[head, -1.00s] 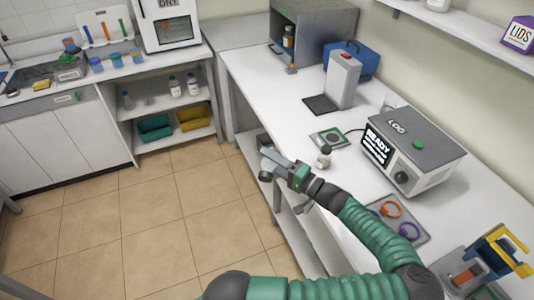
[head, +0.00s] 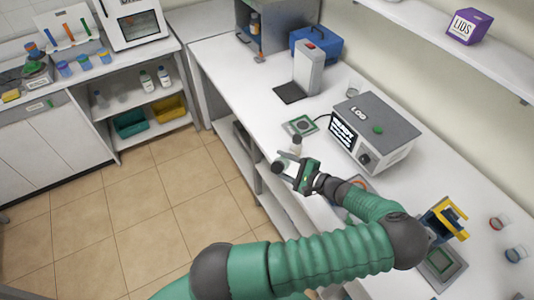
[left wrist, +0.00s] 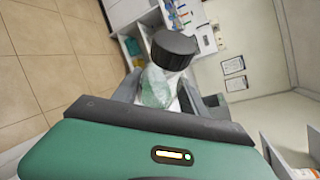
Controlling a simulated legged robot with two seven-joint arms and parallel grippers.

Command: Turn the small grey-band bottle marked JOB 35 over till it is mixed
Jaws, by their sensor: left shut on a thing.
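My left gripper (head: 290,170) is shut on a small bottle with a dark cap (head: 277,168), held above the front edge of the bench, tipped onto its side in the head view. In the left wrist view the bottle (left wrist: 154,88) looks clear and pale green between the fingers, with its black ribbed cap (left wrist: 174,48) pointing away from the palm. I cannot read a JOB mark or make out a grey band. A second small white bottle (head: 297,146) stands on the bench just behind the gripper. My right gripper is not in view.
A green-framed pad (head: 301,125) lies behind the white bottle. A grey instrument box (head: 375,130) stands to the right, and a grey upright device (head: 309,68) farther back. A yellow and blue stand (head: 446,217) is at lower right. Open floor (head: 150,225) lies left of the bench.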

